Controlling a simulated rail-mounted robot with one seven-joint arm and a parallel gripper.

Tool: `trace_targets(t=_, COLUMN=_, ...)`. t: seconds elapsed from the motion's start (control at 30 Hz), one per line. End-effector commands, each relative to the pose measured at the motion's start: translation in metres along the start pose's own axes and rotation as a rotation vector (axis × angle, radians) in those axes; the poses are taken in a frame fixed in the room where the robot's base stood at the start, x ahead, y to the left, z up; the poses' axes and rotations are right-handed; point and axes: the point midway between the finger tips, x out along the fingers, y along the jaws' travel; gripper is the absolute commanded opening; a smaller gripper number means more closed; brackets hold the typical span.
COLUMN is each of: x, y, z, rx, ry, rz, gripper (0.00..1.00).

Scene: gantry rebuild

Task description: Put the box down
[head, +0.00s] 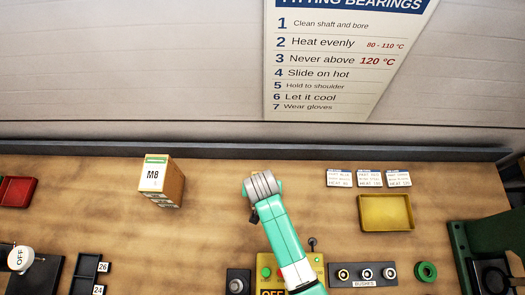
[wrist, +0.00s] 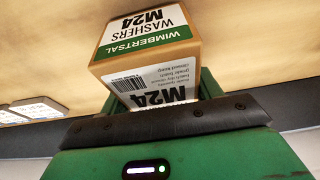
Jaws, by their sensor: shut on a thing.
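The box (wrist: 150,38) is a cardboard carton with a green and white label that reads M24 Washers, Wimbertsal. It shows in the wrist view, with a barcode on its near face. My gripper (wrist: 158,98) is shut on it, with green fingers at its two sides. I cannot tell whether the box touches the bench top (head: 225,225).
A box marked M8 (head: 158,181) stands left of my arm. Label cards (head: 369,179) and a yellow tray (head: 386,213) lie to the right. A red tray (head: 17,190) is far left. A bushes holder (head: 363,274) sits at the front. Bare wood lies between the M8 box and my arm.

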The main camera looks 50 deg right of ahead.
Motion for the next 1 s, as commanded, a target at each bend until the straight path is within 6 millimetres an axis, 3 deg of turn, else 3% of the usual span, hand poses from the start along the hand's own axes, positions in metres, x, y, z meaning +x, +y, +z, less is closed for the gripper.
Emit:
trace_targets(t=0.37, x=0.007, y=0.0, z=0.001, rx=0.0, ry=0.002, rz=-0.001, gripper=0.26)
trace_targets(t=0.4, x=0.008, y=0.0, z=0.002, rx=0.0, ry=0.001, rz=0.0, gripper=0.66)
trace_targets(t=0.5, x=0.007, y=0.0, z=0.002, rx=0.0, ry=0.001, rz=0.0, gripper=0.85)
trace_targets(t=0.83, x=0.001, y=0.0, z=0.0, rx=0.001, ry=0.002, rz=-0.001, gripper=0.85)
trace_targets(t=1.0, x=-0.036, y=0.0, z=-0.001, rx=0.0, ry=0.006, rz=-0.003, gripper=0.85)
